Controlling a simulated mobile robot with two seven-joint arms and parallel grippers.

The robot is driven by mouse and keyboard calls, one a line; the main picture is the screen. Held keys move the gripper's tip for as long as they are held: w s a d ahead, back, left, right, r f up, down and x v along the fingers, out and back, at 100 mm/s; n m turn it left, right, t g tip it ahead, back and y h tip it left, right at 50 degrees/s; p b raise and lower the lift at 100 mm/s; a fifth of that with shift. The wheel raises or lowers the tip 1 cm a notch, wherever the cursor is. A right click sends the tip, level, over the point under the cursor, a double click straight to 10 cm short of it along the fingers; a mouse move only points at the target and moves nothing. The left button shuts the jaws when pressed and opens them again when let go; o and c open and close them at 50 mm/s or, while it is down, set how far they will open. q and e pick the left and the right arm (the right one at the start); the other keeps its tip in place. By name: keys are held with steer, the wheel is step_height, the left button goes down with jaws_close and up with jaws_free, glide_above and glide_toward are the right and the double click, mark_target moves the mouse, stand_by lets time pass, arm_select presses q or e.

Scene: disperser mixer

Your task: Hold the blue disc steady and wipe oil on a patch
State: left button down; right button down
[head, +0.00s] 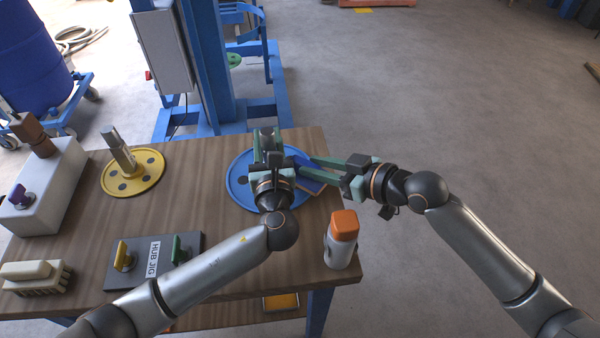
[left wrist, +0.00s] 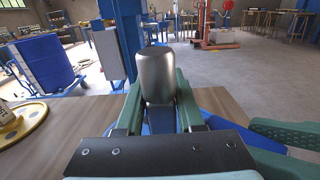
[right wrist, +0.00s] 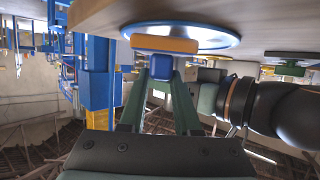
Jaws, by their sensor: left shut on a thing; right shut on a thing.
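The blue disc (head: 236,188) lies on the wooden table near its right edge; it also shows in the right wrist view (right wrist: 215,37). My left gripper (head: 267,150) is above it, shut on the disc's upright grey metal hub (left wrist: 156,75). My right gripper (head: 306,168) comes in from the right, shut on a wiper with a blue block (right wrist: 160,67) and an orange pad (right wrist: 165,45). The wiper is at the disc's right side; I cannot tell whether it touches. My arms hide part of the disc, and no oil patch can be made out.
A white bottle with an orange cap (head: 342,238) stands at the front right corner. A yellow disc (head: 146,181), a grey hub jig (head: 150,266), a brush (head: 36,276) and a white box (head: 45,195) fill the left. A blue machine column (head: 205,70) stands behind the table.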

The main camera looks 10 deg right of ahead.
arm_select(q)
steer(key=shift+s+d+f, duration=0.1)
steer(key=shift+d+f, duration=0.05)
steer(key=shift+d, duration=0.05)
arm_select(e)
steer(key=shift+a+r, duration=0.1)
steer(key=shift+r, duration=0.2)
arm_select(q)
steer(key=shift+a, duration=0.25)
arm_select(e)
steer(key=s+d+r, duration=0.4)
steer(key=r, duration=0.2)
steer(key=shift+r, duration=0.4)
arm_select(q)
steer(key=c, duration=0.9)
jaws_free()
steer(key=shift+r, duration=0.2)
arm_select(e)
steer(key=shift+r, duration=0.1)
arm_select(q)
steer(key=shift+r+p, duration=0.6)
steer(key=shift+p, duration=0.25)
arm_select(e)
steer(key=shift+r, duration=0.7)
